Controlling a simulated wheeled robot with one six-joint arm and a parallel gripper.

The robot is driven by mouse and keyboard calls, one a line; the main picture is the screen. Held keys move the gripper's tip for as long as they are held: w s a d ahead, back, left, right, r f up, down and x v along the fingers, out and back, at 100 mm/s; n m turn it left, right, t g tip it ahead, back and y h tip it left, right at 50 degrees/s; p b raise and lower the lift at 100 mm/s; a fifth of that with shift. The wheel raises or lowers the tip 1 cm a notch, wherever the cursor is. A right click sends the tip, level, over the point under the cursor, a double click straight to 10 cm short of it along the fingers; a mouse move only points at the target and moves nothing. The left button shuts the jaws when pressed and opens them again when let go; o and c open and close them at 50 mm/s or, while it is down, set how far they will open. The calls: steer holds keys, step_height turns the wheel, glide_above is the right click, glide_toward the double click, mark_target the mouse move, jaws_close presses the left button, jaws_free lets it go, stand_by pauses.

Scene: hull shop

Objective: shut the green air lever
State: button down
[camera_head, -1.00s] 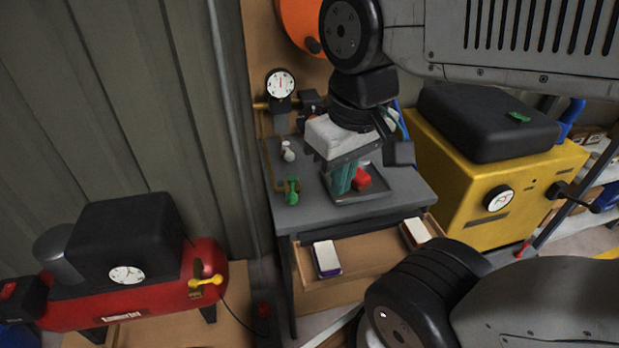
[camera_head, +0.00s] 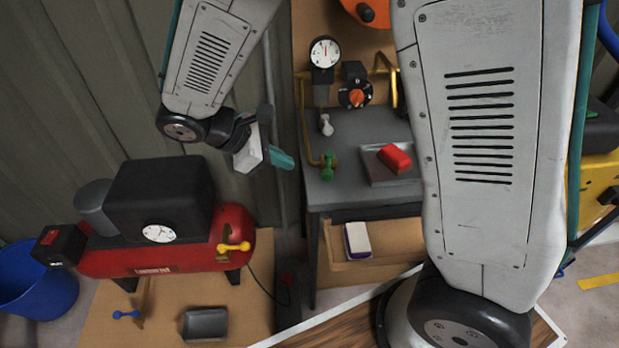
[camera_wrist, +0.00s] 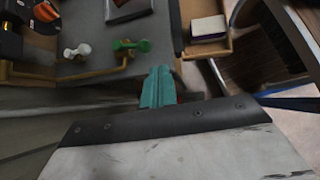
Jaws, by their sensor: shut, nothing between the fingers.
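The green air lever (camera_head: 327,166) sits on a brass pipe at the left front edge of the grey bench (camera_head: 345,190). In the wrist view the green lever (camera_wrist: 130,45) shows at the top, beyond my fingertips, on the pipe at the bench edge. My gripper (camera_head: 284,160) is left of the bench, a short way left of the lever and apart from it. Its teal fingers are shut with nothing between them, and they also show in the wrist view (camera_wrist: 157,88).
A white lever (camera_head: 326,125) stands behind the green one. A red block (camera_head: 394,158) lies in a tray on the bench. The open drawer (camera_head: 390,238) holds a white-topped block (camera_head: 357,239). A red compressor (camera_head: 150,257) with a yellow lever (camera_head: 233,247) stands at left.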

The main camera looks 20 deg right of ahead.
mark_target(328, 167)
steer(key=w+a+f+n+t+h, duration=0.1)
steer(key=w+a+f+n+h, duration=0.15)
steer(key=a+f, duration=0.2)
steer(key=shift+n+t+y, duration=0.3)
steer(key=shift+n+y, duration=0.05)
steer(key=shift+n, duration=0.2)
steer(key=shift+s+d+r+x, duration=0.1)
steer(key=shift+d+r+x, duration=0.15)
steer(key=shift+x, duration=2)
steer(key=shift+s+d+r+x, duration=0.1)
steer(key=shift+r+x, duration=0.15)
steer(key=shift+x, duration=1.95)
steer(key=shift+s+d+r+x, duration=0.1)
steer(key=shift+d+r+x, duration=0.1)
steer(key=shift+x, duration=2.05)
steer(key=shift+s, duration=0.1)
